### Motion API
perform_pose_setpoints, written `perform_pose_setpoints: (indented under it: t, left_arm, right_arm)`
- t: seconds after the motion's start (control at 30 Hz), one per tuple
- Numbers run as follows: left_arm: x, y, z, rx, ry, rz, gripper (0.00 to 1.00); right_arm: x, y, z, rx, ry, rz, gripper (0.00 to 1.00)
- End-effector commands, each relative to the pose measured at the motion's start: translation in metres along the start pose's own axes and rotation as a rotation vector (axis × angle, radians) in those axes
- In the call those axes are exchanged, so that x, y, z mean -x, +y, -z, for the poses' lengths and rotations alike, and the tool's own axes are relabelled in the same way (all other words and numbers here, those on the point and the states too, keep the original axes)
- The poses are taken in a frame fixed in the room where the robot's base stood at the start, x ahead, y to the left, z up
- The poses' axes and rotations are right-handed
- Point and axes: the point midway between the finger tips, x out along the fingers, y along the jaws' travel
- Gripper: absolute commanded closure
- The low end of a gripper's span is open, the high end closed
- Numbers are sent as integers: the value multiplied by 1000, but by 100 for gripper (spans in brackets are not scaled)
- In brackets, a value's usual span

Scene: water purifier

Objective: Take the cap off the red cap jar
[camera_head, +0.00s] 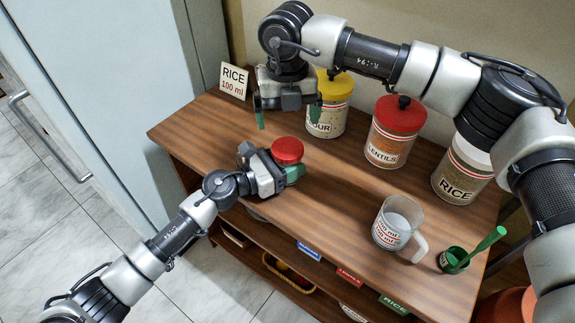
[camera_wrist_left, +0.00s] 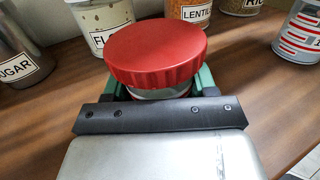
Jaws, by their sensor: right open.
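A jar with a ridged red cap (camera_head: 287,150) is at the front edge of the wooden shelf top. The cap is on the jar and fills the middle of the left wrist view (camera_wrist_left: 155,55). My left gripper (camera_head: 290,170) has its green fingers on both sides of the jar below the cap and appears shut on it. Most of the jar body is hidden by the gripper and cap. My right gripper (camera_head: 288,114) is open and empty, pointing down behind and above the red cap, with its green fingers spread apart.
Behind stand a yellow-lidded flour jar (camera_head: 328,118), a larger red-lidded lentils jar (camera_head: 385,150) and a rice jar (camera_head: 460,178). A measuring cup (camera_head: 395,225) and a green scoop cup (camera_head: 453,259) are at right. A sugar container (camera_wrist_left: 22,60) shows in the left wrist view.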

Motion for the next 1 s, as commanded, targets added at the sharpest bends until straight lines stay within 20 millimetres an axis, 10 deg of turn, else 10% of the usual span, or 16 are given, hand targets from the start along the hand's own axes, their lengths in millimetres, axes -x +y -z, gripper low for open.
perform_pose_setpoints:
  t: [0.37, 1.0]
  left_arm:
    - [0, 0, 0, 0, 0, 0, 100]
    - [0, 0, 0, 0, 0, 0, 100]
  right_arm:
    - [0, 0, 0, -4, 0, 0, 4]
    - [0, 0, 0, -752, 0, 0, 4]
